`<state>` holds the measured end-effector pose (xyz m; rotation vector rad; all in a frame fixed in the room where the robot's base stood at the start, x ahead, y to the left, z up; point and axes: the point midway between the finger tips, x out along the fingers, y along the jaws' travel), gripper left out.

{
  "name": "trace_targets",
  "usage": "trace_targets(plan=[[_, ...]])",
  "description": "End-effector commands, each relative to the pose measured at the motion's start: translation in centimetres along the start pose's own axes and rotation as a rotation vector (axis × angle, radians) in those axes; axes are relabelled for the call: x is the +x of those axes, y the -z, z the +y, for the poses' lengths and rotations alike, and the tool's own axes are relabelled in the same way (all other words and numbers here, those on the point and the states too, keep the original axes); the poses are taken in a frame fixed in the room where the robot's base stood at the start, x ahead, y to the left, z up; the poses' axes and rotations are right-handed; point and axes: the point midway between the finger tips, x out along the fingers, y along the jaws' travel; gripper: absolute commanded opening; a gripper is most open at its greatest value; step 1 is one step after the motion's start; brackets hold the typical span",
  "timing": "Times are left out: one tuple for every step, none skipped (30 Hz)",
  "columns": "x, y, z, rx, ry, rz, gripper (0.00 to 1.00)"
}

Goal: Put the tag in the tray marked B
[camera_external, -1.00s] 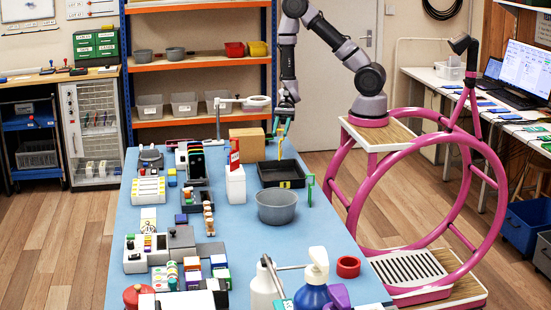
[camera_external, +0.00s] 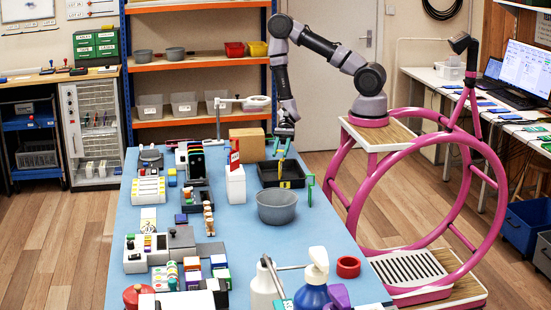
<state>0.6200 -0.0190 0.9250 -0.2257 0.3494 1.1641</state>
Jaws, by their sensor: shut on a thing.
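My gripper (camera_external: 281,152) is over the black tray (camera_external: 262,180) on the blue table, its fingers pointing down. It is shut on a thin yellow strip, which looks like the tag (camera_external: 281,161); the strip hangs low at or just inside the tray's opening. I cannot tell whether it touches the tray floor. The tray has a small yellow label on its near wall, and its letter is too small to read.
A grey bowl (camera_external: 277,208) stands just in front of the tray, and a white holder with a red item (camera_external: 235,180) stands to its left. A cardboard box (camera_external: 247,146) is behind it. A small green stand (camera_external: 310,188) is at its right. Cluttered items line the table's left side.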

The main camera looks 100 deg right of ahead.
Motion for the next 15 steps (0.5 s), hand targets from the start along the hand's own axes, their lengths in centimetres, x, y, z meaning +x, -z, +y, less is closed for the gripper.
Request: trace_targets(plan=[[0.07, 0.16, 0.01, 0.001, 0.000, 0.000, 0.00], [0.11, 0.26, 0.01, 0.001, 0.000, 0.000, 0.00], [0.08, 0.20, -0.01, 0.001, 0.000, 0.000, 0.54], [0.08, 0.19, -0.01, 0.000, 0.000, 0.000, 0.66], [0.08, 0.19, -0.01, 0.000, 0.000, 0.000, 0.69], [0.07, 0.19, -0.01, 0.000, 0.000, 0.000, 0.69], [0.07, 0.18, 0.00, 0.000, 0.000, 0.000, 0.69], [0.07, 0.18, 0.00, 0.000, 0.000, 0.000, 0.69], [0.07, 0.18, 0.00, 0.000, 0.000, 0.000, 0.69], [0.07, 0.18, 0.00, 0.000, 0.000, 0.000, 0.69], [0.07, 0.17, 0.00, 0.000, 0.000, 0.000, 0.69], [0.07, 0.17, 0.00, 0.000, 0.000, 0.000, 0.69], [0.06, 0.16, 0.00, 0.000, 0.000, 0.000, 0.69], [0.04, 0.11, -0.01, 0.000, 0.000, 0.000, 0.69], [-0.02, -0.03, -0.01, 0.000, 0.000, 0.000, 0.69]])
